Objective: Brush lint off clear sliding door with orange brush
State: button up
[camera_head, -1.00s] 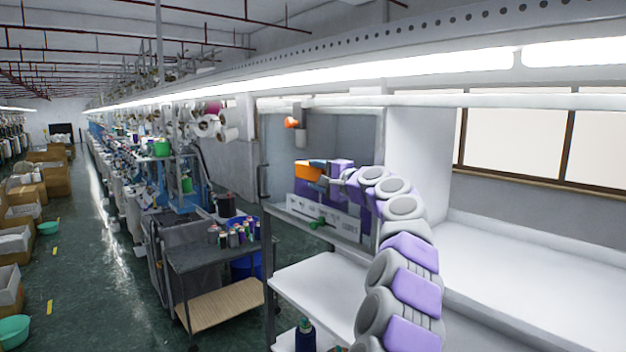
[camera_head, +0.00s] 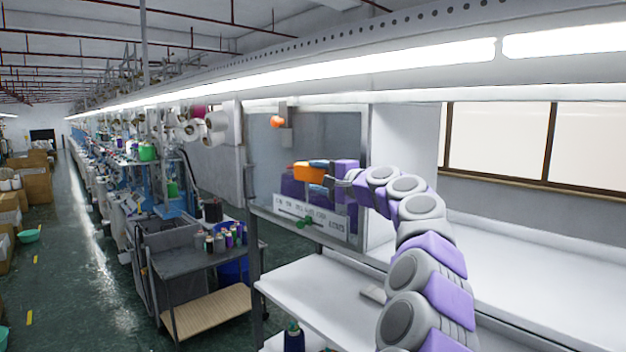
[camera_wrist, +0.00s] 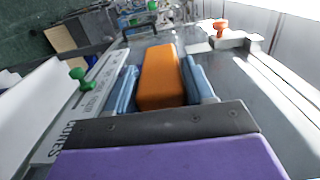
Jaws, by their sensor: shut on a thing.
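The orange brush (camera_head: 308,172) is a block held between the blue fingers of my gripper (camera_head: 322,175), in front of the clear sliding door (camera_head: 262,150). In the wrist view the brush (camera_wrist: 160,76) lies lengthwise between the two blue fingers of my gripper (camera_wrist: 162,85), which are shut on it. The door's dark handle (camera_head: 250,181) is on its left frame. A purple reflection shows behind the brush in the pane. I cannot tell whether the brush touches the pane. Its bristles are hidden, and I cannot make out lint.
A lettered strip with a green knob (camera_head: 304,222) runs under the pane. An orange knob (camera_head: 277,122) sits at the upper left. A white shelf (camera_head: 325,300) is below, with a dark bottle (camera_head: 293,337) near its front. A cart (camera_head: 205,265) with spools stands left.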

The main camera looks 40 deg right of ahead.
jog(key=s, duration=0.4)
jog(key=shift+s+d+b, duration=0.2)
jog(key=shift+s+b, duration=0.15)
jog(key=shift+s, duration=0.05)
jog(key=shift+w, duration=0.15)
jog(key=p, duration=0.5)
send_near(295, 171)
jog(key=shift+w+r, duration=0.1)
jog(key=shift+w, duration=2.35)
jog(key=shift+w+f, duration=0.2)
jog(key=shift+w, duration=0.95)
jog(key=shift+w+f, duration=0.1)
jog(key=shift+w, duration=1.4)
jog(key=shift+w+a, duration=0.15)
jog(key=shift+w, duration=0.15)
